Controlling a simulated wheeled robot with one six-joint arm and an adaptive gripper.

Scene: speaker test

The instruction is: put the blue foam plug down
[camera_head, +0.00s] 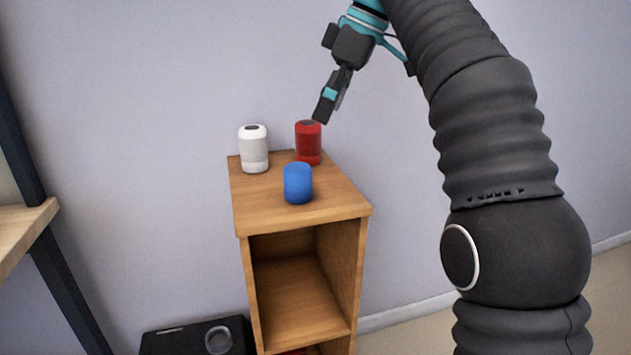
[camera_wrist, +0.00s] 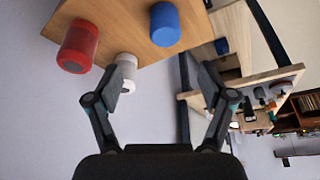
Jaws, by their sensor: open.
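The blue foam plug (camera_head: 298,184) stands upright on the wooden cabinet top (camera_head: 340,199), near its front edge. It also shows in the wrist view (camera_wrist: 165,24) at the top. My gripper (camera_head: 322,116) is above the cabinet's back right, near the red speaker in the head view, and apart from the plug. In the wrist view its two fingers (camera_wrist: 168,82) are spread wide with nothing held between them.
A white speaker (camera_head: 254,149) and a red speaker (camera_head: 308,143) stand behind the plug on the cabinet top. The cabinet has an open shelf (camera_head: 295,300) below. A black box (camera_head: 190,338) is on the floor at left. A wooden shelf (camera_head: 20,232) stands at far left.

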